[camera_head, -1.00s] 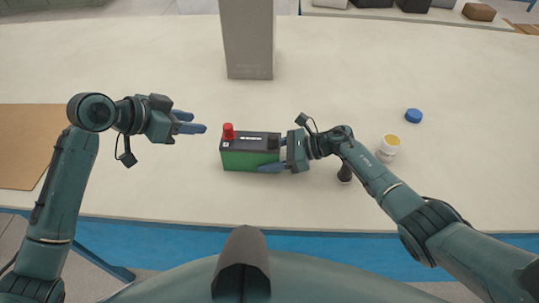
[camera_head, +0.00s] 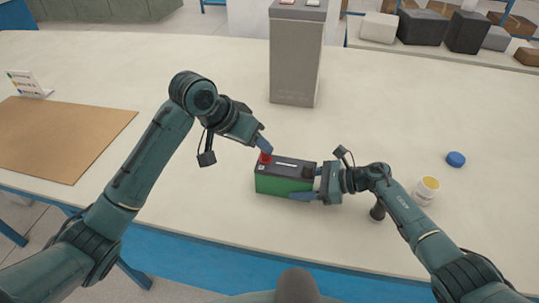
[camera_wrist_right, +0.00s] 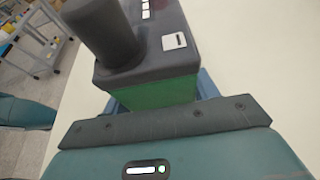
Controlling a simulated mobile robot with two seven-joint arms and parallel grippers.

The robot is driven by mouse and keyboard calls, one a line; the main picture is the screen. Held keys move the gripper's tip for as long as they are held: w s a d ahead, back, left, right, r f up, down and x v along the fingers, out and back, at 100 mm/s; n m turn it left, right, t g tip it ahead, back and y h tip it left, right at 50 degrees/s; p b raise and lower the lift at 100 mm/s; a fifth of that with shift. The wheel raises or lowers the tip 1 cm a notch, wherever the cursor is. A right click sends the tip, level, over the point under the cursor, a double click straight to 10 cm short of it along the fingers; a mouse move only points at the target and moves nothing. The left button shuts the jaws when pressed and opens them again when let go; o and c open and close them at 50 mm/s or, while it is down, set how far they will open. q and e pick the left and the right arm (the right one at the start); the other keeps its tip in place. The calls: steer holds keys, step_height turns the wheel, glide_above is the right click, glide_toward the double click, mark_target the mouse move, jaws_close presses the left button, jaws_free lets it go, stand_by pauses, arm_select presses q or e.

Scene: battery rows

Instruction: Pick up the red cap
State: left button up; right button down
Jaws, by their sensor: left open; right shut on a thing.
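The red cap (camera_head: 265,158) sits on the top left end of a battery (camera_head: 284,185) with a green body and dark top. The battery stands upright on the table. My left gripper (camera_head: 264,146) is open at the red cap, its fingers pointing down; whether they touch the cap is unclear. My right gripper (camera_head: 308,186) is shut on the battery's right end. In the right wrist view the battery's green side (camera_wrist_right: 165,93) is between the fingers, and a dark round post (camera_wrist_right: 100,32) stands on its near end.
A tall grey block (camera_head: 294,60) stands behind the battery. A brown mat (camera_head: 60,135) and small sign (camera_head: 27,83) are at left.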

arm_select(q)
step_height(320, 180, up, 4)
steer(key=d+n+y, duration=0.3)
steer(key=n+y, duration=0.2)
steer(key=n, duration=0.2)
steer(key=shift+y, duration=0.3)
steer(key=x, duration=0.6)
steer(key=shift+w+a, duration=0.2)
steer(key=shift+a, duration=0.05)
steer(key=shift+w+x, duration=0.2)
steer(key=shift+x, duration=1.15)
steer(key=shift+w+x, duration=0.15)
steer(key=shift+x, duration=1.2)
steer(key=shift+d+r, duration=0.1)
steer(key=shift+d, duration=0.05)
steer(key=shift+c, duration=0.3)
steer(key=c, duration=1)
